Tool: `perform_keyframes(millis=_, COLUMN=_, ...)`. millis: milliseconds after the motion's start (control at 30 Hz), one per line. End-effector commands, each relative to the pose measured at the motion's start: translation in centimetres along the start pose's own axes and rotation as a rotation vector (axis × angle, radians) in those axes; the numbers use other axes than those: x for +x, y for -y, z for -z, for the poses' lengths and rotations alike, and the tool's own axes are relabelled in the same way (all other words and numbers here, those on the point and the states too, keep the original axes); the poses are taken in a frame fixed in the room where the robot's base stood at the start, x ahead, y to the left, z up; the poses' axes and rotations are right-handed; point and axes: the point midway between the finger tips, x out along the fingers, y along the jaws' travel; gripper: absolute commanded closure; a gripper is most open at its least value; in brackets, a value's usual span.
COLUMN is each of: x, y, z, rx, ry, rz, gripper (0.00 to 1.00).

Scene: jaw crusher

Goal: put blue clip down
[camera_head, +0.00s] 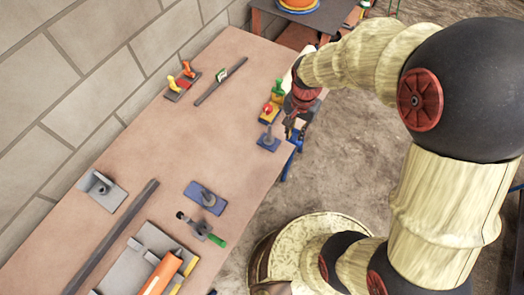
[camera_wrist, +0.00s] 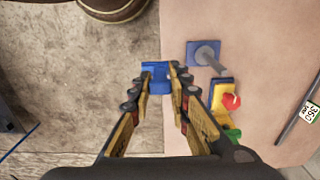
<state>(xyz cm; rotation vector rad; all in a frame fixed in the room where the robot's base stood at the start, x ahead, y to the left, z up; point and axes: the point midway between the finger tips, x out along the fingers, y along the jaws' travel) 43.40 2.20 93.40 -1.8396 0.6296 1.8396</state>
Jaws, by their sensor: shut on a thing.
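The blue clip (camera_wrist: 157,78) is between the fingertips of my gripper (camera_wrist: 160,69) in the wrist view, at the table's edge line. In the head view a blue part, likely the same clip (camera_head: 291,143), shows just below my gripper (camera_head: 290,127), beside the table's right edge. My gripper is shut on the clip. The fingers hide part of it, and I cannot tell whether it touches the table.
The brown table (camera_head: 150,150) has bare room in its middle. A blue plate with a grey peg (camera_wrist: 204,53) and a yellow, red and green piece (camera_wrist: 228,98) are close to the gripper. A dark bar with a tag (camera_head: 220,80) lies farther back. Bare floor (camera_wrist: 70,90) is left of the edge.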

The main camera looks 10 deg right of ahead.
Motion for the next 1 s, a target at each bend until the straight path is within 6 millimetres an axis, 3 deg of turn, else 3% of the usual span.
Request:
perform_keyframes(millis=200, x=2.5, y=3.9, z=-3.3, rx=-0.006, ry=0.001, rz=-0.001, gripper=1.0)
perform_keyframes(millis=400, x=5.9, y=5.8, z=-4.9, rx=-0.003, ry=0.001, rz=-0.001, gripper=1.0)
perform_keyframes(millis=733, x=7.8, y=7.1, z=-5.9, rx=-0.001, ry=0.001, rz=-0.001, gripper=1.0)
perform_keyframes(millis=1000, x=11.2, y=7.3, z=-6.0, rx=0.001, ry=0.0, rz=0.0, gripper=1.0)
